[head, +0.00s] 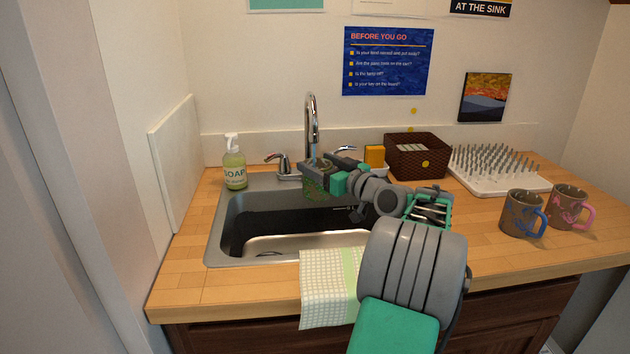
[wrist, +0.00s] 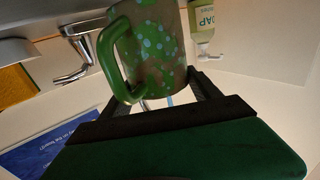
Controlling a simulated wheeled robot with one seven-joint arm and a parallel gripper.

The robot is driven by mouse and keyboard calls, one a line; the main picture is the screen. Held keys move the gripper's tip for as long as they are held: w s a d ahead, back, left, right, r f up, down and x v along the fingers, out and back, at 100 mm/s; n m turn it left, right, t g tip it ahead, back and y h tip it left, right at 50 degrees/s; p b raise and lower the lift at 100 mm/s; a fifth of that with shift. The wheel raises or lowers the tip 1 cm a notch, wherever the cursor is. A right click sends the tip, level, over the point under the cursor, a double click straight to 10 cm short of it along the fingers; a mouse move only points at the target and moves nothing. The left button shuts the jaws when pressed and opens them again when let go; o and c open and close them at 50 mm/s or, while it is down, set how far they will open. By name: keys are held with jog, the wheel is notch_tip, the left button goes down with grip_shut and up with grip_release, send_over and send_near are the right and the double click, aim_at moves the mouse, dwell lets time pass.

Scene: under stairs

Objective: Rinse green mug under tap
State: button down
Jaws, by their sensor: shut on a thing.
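The green mug (head: 316,187), speckled with pale blue dots, is held over the sink basin (head: 270,226), just below the spout of the tap (head: 312,118). My gripper (head: 326,167) is shut on it, reaching in from the right. In the wrist view the mug (wrist: 158,45) sits between the two dark fingers of my gripper (wrist: 158,97), its green handle toward the left. A thin blue streak, seemingly water, shows under the spout and beside the mug. The inside of the mug is hidden.
A soap bottle (head: 234,163) stands left of the tap. A yellow sponge (head: 374,155), a brown basket (head: 417,154) and a white drying rack (head: 500,170) are to the right. Two brown mugs, one with a blue handle (head: 523,213), one with pink (head: 570,207), stand on the counter. A checked towel (head: 328,285) hangs in front.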

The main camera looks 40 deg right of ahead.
jog(key=shift+s+d, duration=0.2)
jog(key=shift+d, duration=0.05)
jog(key=shift+w+a+b, duration=0.4)
jog(key=shift+a+b, duration=0.05)
jog(key=shift+a, duration=0.05)
jog(key=shift+r, duration=0.1)
jog(key=shift+d, duration=0.1)
jog(key=shift+s+d, duration=0.4)
jog(key=shift+w+a+b, duration=0.1)
jog(key=shift+b, duration=0.2)
